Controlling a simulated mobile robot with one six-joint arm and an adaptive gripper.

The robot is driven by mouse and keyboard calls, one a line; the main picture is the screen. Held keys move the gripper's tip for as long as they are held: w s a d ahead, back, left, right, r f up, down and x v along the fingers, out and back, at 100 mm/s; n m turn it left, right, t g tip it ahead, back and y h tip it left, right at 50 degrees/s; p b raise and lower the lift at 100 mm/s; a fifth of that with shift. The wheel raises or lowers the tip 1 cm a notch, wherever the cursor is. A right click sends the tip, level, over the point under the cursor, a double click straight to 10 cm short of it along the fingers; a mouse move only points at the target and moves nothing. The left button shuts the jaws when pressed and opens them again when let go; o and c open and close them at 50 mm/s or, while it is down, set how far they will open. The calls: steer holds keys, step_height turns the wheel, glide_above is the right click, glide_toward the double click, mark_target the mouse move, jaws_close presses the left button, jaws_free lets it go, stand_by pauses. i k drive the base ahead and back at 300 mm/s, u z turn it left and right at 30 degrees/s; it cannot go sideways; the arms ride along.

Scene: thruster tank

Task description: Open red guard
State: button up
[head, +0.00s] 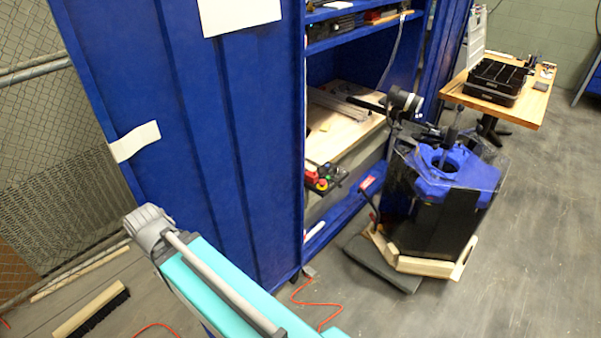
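A small dark control box (325,178) sits at the front edge of the wooden work surface in the blue cabinet. It carries red, yellow and green parts. A red part (310,179) shows at its left end. I cannot tell at this size whether this is the red guard, or whether a guard on it is open or shut. Another red piece (367,183) shows to the right, beside the tank; its form is unclear. My gripper is not clearly visible in the head view.
The blue cabinet (225,130) stands in the middle. The dark tank with a blue top (455,170) stands on a wooden base to its right. A wooden table (532,106) holds a black case (495,82). A brush (92,310) and orange cable (318,303) lie on the floor. Floor at lower right is clear.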

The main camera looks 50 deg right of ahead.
mark_target(312, 178)
steer(key=u, duration=0.45)
steer(key=k, duration=0.75)
steer(key=z, duration=1.75)
steer(key=i, duration=0.4)
steer(key=z, duration=0.05)
